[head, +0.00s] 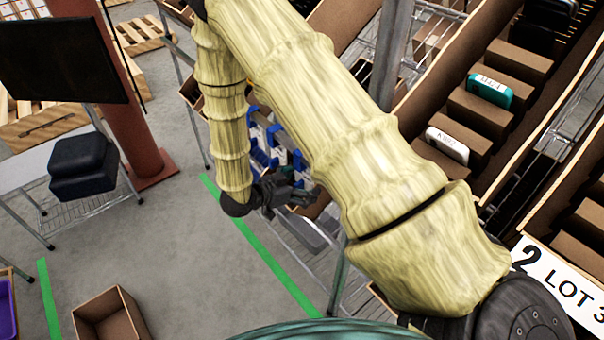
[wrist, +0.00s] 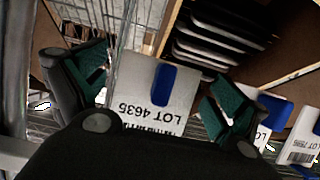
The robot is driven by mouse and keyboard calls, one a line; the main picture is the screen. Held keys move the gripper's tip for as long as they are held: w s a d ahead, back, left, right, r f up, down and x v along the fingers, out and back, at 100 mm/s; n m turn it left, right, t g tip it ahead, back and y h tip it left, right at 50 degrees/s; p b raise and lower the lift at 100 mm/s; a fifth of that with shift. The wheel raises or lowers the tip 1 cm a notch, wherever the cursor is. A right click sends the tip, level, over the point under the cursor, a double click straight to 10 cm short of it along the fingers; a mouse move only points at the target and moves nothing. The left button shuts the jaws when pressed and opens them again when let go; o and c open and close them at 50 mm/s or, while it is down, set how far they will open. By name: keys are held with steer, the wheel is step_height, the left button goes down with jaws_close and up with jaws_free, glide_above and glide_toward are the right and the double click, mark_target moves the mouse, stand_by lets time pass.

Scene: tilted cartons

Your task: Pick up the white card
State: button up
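A white card (wrist: 140,93) printed "LOT 4635" fills the middle of the wrist view, upside down, with a blue clip (wrist: 163,84) on it. My gripper (wrist: 160,92) is open, one green-padded finger to each side of the card. I cannot tell how deep the card sits between the fingers; its lower edge is hidden by my gripper's dark body. In the head view my gripper (head: 284,190) is small and dark, just below a row of blue clips and white cards (head: 258,142). Which of these is the "LOT 4635" card is unclear there.
More white cards (wrist: 303,135) with blue clips stand close to the right in the wrist view. A carton (wrist: 245,60) holding stacked dark items is behind. Wire mesh and a metal post are at left. In the head view tilted cartons (head: 505,100) rise at right.

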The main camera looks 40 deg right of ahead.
steer(key=c, duration=0.8)
